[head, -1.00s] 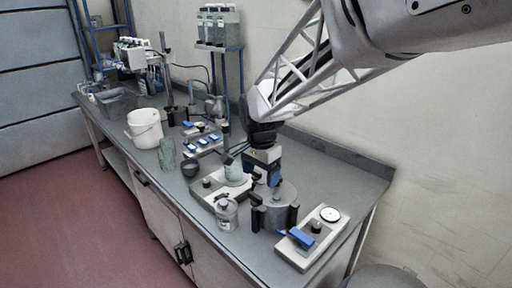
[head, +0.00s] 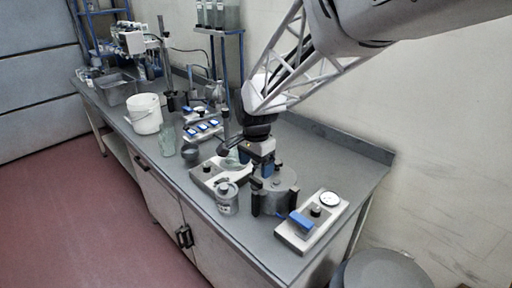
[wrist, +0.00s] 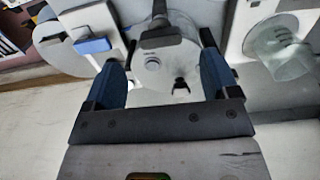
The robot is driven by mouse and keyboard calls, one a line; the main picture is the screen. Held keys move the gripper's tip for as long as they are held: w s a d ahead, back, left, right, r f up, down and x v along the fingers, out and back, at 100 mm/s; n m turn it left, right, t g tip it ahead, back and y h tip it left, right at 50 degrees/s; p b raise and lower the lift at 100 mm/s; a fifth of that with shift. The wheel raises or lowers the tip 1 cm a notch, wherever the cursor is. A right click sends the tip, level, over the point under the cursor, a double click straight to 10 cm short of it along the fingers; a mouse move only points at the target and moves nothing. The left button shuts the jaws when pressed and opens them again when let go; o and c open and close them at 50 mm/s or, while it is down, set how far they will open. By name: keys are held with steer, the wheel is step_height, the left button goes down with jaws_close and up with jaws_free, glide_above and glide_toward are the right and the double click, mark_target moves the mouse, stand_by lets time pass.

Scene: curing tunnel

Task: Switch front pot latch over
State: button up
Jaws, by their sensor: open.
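The pot (head: 281,184) is a grey cylinder with a round lid near the bench's front right, with black upright latches at its sides. One dark latch (head: 256,200) stands on its front left side. In the wrist view the lid (wrist: 152,72) shows as a pale disc, with a large black latch (wrist: 160,32) at the top and a small black fitting (wrist: 180,87) on it. My gripper (head: 267,172) is over the back left part of the pot. In the wrist view my gripper (wrist: 160,45) is open, its blue fingers either side of the lid, holding nothing. Fingertip contact cannot be told.
A gauge box (head: 312,220) with a blue lever stands right of the pot. A lidded canister (head: 227,198) and a plate device (head: 203,177) stand left. A white bucket (head: 146,115) and a glass jar (head: 167,139) are farther left.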

mark_target(256, 179)
steer(key=shift+f, duration=2.6)
steer(key=c, duration=0.9)
